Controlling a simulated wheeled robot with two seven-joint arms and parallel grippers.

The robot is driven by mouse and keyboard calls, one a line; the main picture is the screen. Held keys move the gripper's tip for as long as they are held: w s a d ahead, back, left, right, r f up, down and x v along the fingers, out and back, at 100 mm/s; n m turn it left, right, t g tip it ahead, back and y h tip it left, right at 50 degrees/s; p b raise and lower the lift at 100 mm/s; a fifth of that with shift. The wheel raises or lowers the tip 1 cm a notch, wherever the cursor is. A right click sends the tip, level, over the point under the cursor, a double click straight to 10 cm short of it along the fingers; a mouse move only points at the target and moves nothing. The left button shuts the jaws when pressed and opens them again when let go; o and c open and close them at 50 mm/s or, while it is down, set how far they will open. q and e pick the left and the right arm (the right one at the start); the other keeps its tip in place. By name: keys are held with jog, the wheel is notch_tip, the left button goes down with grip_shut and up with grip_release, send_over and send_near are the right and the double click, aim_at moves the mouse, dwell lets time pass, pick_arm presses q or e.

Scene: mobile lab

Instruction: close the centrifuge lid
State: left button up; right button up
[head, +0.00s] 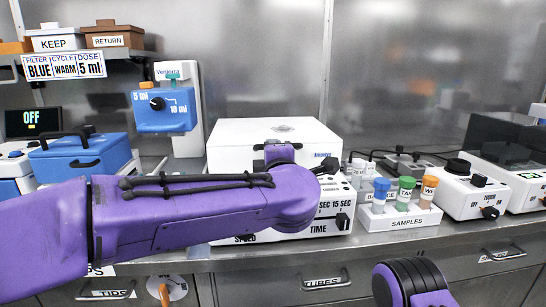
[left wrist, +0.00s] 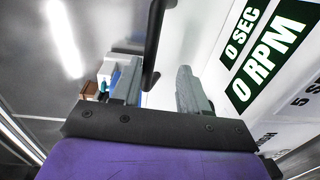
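The white centrifuge (head: 345,195) stands on the counter at the middle of the head view, its TIME and SPEED controls on the front. Its white lid (head: 235,132) shows a broad flat top; my left arm covers much of the front, so I cannot tell if the lid is fully down. A black handle (left wrist: 153,40) shows in the left wrist view. My left gripper (left wrist: 159,68) is open, with the handle's end between or just beyond its fingers; contact is unclear. In the head view its fingers are hidden behind my wrist. My right gripper is out of view.
The sample rack (head: 400,217) with capped tubes stands just right of the centrifuge. A white device with a black knob (head: 473,190) is farther right. A blue box (head: 82,155) and a blue dispenser (head: 165,110) are at the left. Drawers run below the counter.

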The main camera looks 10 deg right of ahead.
pick_arm(q)
jog(key=shift+s, duration=0.1)
jog(key=s, duration=1)
jog(key=shift+s+a+r, duration=0.2)
jog(key=shift+r, duration=0.1)
